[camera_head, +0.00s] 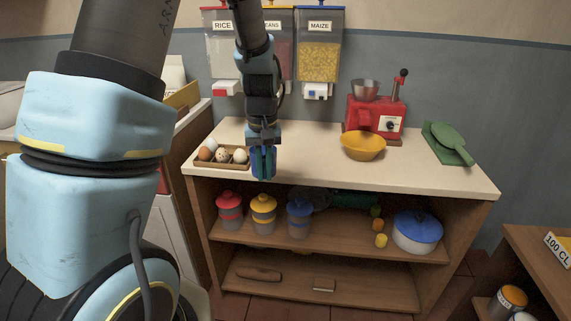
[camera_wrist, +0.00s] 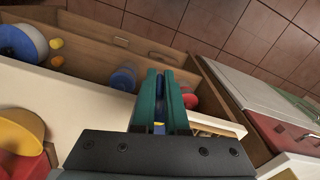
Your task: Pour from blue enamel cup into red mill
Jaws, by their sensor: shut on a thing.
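The red mill (camera_head: 372,120) stands upright at the back right of the counter, with a grey metal hopper (camera_head: 364,90) on top and a crank at its right. Part of it shows at the lower left of the wrist view (camera_wrist: 24,166). My gripper (camera_head: 263,164) points down at the counter's front edge, right of the egg tray and well left of the mill. Its teal fingers (camera_wrist: 160,80) are shut on a narrow strip of blue (camera_wrist: 159,98), which fits the blue enamel cup. The fingers hide most of it, and its contents cannot be seen.
A yellow bowl (camera_head: 362,146) stands in front of the mill. An egg tray (camera_head: 221,158) is close left of my gripper. Dispensers (camera_head: 319,50) hang behind. Lidded jars (camera_head: 263,212) stand on the shelf below. The counter's middle is clear.

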